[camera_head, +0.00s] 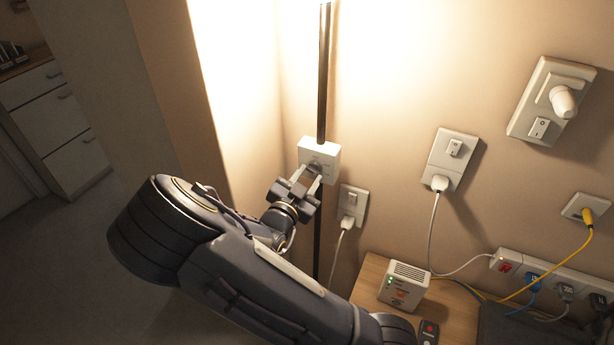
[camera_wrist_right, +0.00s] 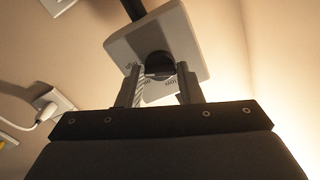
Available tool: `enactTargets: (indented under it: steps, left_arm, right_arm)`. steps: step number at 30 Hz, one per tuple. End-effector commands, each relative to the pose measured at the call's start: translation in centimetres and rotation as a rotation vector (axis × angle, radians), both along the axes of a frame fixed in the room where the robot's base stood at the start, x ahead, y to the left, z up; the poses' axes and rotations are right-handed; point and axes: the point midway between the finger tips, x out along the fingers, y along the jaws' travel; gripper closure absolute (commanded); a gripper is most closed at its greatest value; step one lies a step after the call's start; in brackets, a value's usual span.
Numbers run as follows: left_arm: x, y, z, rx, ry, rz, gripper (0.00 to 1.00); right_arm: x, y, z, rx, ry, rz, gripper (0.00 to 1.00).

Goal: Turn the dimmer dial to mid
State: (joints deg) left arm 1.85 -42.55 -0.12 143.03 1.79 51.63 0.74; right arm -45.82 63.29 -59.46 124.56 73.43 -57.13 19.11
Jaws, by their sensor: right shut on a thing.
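The dimmer is a white square box (camera_head: 325,155) on a dark vertical pole against the wall. In the right wrist view its white plate (camera_wrist_right: 183,32) fills the upper middle, with a dark round dial (camera_wrist_right: 159,65) on its face and small print beside it. My right gripper (camera_head: 313,172) reaches up to the box's face. In the wrist view its two fingers (camera_wrist_right: 158,84) stand on either side of the dial, shut on it. The fingers partly hide the dial, and its pointer setting cannot be read. My left gripper is in neither view.
Wall sockets with switches (camera_head: 451,160) and a plugged-in white cable are to the right. A white box with green lights (camera_head: 404,286) stands on a wooden surface (camera_head: 369,275) below. A power strip (camera_head: 508,267) with several plugs is at right. Dark floor lies open at left.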

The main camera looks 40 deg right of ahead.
Motion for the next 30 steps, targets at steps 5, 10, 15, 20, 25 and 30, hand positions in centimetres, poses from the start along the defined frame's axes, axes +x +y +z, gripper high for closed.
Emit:
enactTargets:
  steps: [5, 10, 15, 20, 25, 30]
  left_arm:
    - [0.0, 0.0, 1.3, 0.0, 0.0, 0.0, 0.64]
    - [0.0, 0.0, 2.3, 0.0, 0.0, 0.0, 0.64]
    - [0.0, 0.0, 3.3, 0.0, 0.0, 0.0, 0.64]
    - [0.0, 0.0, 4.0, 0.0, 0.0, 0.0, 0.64]
    - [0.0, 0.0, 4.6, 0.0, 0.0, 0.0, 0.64]
    - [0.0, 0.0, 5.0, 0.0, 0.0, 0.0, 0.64]
  right_arm:
    - [-0.1, 0.0, 0.2, -0.068, 0.134, -0.001, 0.9]
    - [-0.1, -0.1, 0.2, -0.142, 0.279, 0.0, 0.9]
    - [-0.2, 0.0, 0.2, -0.215, 0.421, 0.001, 0.9]
    - [-0.2, -0.1, 0.1, -0.28, 0.545, -0.001, 0.9]
    - [-0.2, -0.1, 0.1, -0.336, 0.653, 0.0, 0.9]
    - [-0.2, -0.1, 0.0, -0.378, 0.732, 0.0, 0.9]
